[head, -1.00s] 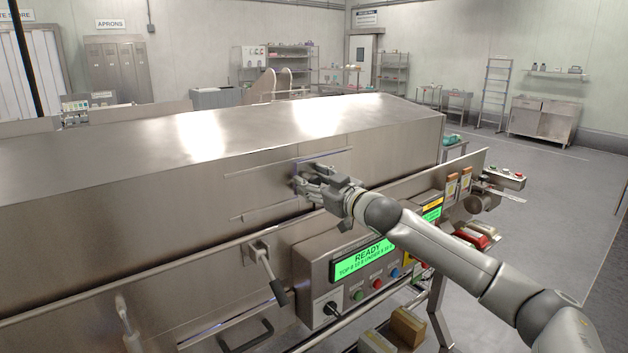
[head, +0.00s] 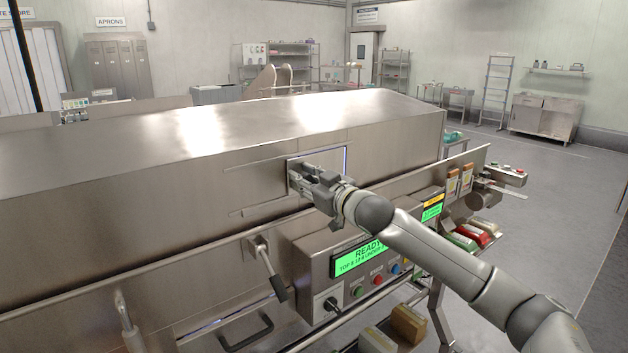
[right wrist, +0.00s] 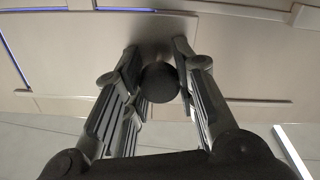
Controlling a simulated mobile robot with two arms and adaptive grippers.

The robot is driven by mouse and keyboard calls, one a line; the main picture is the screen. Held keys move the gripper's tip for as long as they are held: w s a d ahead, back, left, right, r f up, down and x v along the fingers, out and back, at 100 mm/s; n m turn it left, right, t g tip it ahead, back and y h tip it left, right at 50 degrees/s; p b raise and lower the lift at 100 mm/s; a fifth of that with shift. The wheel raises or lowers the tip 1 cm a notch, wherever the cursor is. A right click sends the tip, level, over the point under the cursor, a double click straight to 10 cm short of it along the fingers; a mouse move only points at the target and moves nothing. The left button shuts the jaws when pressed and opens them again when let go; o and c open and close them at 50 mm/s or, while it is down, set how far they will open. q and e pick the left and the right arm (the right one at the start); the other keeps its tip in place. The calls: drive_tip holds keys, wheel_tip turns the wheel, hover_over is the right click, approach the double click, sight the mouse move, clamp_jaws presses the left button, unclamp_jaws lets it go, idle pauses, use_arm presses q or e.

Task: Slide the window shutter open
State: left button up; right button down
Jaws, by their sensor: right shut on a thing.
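The window shutter (head: 331,165) is a flat metal panel in the side of the long steel tunnel, between thin upper and lower rails. A thin blue line shows at its right edge in the head view. In the right wrist view the shutter (right wrist: 150,32) carries a round dark knob (right wrist: 160,83), with blue lines along parts of the panel edges. My right gripper (head: 297,178) is at the shutter's left part; in the wrist view (right wrist: 158,65) its fingers are shut around the knob. The head view hides the knob behind the gripper. My left gripper is not in view.
A control box with a green display (head: 362,256) sits below my right arm. A black-gripped lever (head: 272,275) and a long rail stick out at the front. Boxes (head: 408,324) lie low by the frame. The floor at right is open.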

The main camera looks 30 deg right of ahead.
sight(240, 190)
drive_tip(key=a, duration=0.9)
drive_tip(key=s+a, duration=0.1)
drive_tip(key=a, duration=0.4)
drive_tip(key=shift+s+a+f, duration=0.1)
drive_tip(key=shift+a+f, duration=0.05)
drive_tip(key=shift+a, duration=0.15)
drive_tip(key=c, duration=1.4)
unclamp_jaws()
drive_tip(key=shift+a, duration=0.1)
drive_tip(key=shift+o, duration=1.3)
drive_tip(key=shift+a, duration=0.1)
drive_tip(key=shift+s+d, duration=0.2)
drive_tip(key=shift+s, duration=0.3)
drive_tip(key=s, duration=1.1)
drive_tip(key=shift+d, duration=0.3)
